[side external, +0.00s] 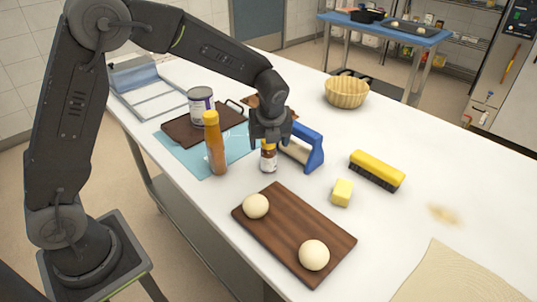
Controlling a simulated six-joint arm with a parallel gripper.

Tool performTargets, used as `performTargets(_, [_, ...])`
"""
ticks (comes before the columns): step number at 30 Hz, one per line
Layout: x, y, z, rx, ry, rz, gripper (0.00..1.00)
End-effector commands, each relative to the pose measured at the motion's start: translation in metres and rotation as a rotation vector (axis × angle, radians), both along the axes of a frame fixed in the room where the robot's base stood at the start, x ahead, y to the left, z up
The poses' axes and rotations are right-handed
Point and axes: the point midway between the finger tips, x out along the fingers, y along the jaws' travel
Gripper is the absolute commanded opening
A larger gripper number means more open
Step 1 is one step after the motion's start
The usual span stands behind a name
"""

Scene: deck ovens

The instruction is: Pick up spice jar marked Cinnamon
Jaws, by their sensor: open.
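A small spice jar (268,160) with a yellowish top and a pale label stands upright on the white table. Its label is too small to read, so I cannot tell if it says Cinnamon. My gripper (269,144) points down over the jar, with its open fingers at about the height of the jar's top. The gripper hides part of the top. I cannot tell whether the fingers touch the jar.
A blue-framed tool (312,148) stands close right of the jar. An orange bottle (215,145) stands to the left, near a can (201,108). A dark board (285,232) with two dough balls, a butter block (342,192) and a yellow brush (377,168) lie nearby.

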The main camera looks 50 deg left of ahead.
Motion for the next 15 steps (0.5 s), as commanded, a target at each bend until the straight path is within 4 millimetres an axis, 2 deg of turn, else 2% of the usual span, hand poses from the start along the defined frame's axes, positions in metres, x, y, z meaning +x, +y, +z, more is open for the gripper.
performTargets(3, [0.003, 0.005, -0.016, 0.001, 0.003, 0.001, 0.74])
performTargets(6, [0.004, 0.007, -0.023, 0.0, 0.0, 0.001, 0.74])
performTargets(13, [0.005, 0.007, -0.024, -0.001, -0.002, 0.0, 0.74])
performTargets(15, [0.005, 0.007, -0.024, -0.001, -0.001, 0.001, 0.69])
